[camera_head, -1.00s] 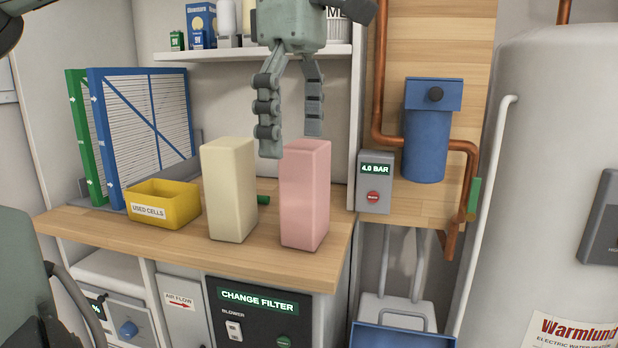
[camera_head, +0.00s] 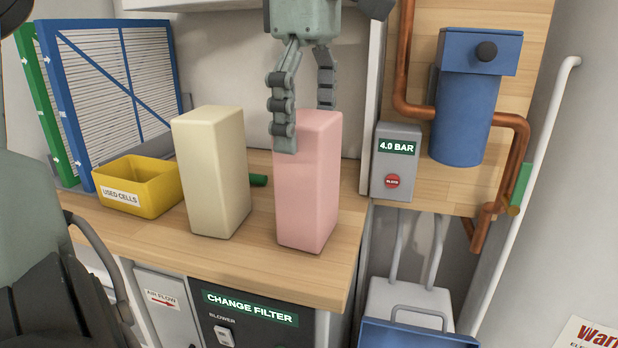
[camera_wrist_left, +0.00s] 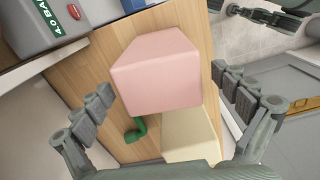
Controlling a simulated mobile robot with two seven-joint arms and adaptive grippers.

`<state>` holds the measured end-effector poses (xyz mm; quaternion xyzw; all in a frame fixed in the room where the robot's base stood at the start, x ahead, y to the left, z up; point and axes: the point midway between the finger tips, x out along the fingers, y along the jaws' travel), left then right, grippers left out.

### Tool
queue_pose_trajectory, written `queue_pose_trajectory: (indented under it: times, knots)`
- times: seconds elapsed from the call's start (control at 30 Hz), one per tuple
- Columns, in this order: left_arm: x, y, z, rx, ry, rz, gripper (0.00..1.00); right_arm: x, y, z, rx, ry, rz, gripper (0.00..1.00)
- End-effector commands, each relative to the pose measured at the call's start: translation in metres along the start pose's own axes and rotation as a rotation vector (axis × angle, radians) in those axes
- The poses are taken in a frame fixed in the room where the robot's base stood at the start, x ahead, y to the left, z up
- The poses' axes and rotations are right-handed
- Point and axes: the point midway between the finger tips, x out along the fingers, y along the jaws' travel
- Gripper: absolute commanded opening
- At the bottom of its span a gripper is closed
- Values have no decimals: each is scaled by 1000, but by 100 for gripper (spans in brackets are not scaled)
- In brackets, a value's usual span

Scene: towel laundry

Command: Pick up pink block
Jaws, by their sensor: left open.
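The pink block (camera_head: 304,190) stands upright on the wooden counter near its front right edge. My left gripper (camera_head: 305,122) points down over its top, open, with one finger in front of the block's upper left side and the other partly hidden behind it. In the left wrist view the pink block (camera_wrist_left: 160,75) lies between the two spread fingers of my left gripper (camera_wrist_left: 163,92), with a visible gap on the left side. What seem to be fingers of my right gripper (camera_wrist_left: 255,15) show at the top right of that view; their opening is unclear.
A cream block (camera_head: 210,175) stands close left of the pink one. A small green item (camera_head: 259,180) lies behind, between them. A yellow bin (camera_head: 140,188) and framed filters (camera_head: 110,90) are farther left. A grey gauge box (camera_head: 396,165) and copper pipes (camera_head: 517,150) are at right.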

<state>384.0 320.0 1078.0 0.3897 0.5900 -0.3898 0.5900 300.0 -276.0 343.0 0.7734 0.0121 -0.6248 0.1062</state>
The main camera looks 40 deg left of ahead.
Motion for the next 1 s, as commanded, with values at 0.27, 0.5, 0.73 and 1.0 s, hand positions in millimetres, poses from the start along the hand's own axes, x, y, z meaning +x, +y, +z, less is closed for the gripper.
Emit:
queue_pose_trajectory:
  times: [0.27,0.5,0.73,1.0]
  knots:
    - [30,-1,1,-1,-1,0,97,14,-4,21,-11,-31,-2,40]
    - [30,0,1,-1,-1,1,94,14,-4,19,-12,-23,-3,40]
    - [30,0,1,-1,0,1,65,12,-3,11,-11,-13,-1,40]
    - [30,0,1,-2,0,1,32,12,-3,10,-11,-13,-1,40]
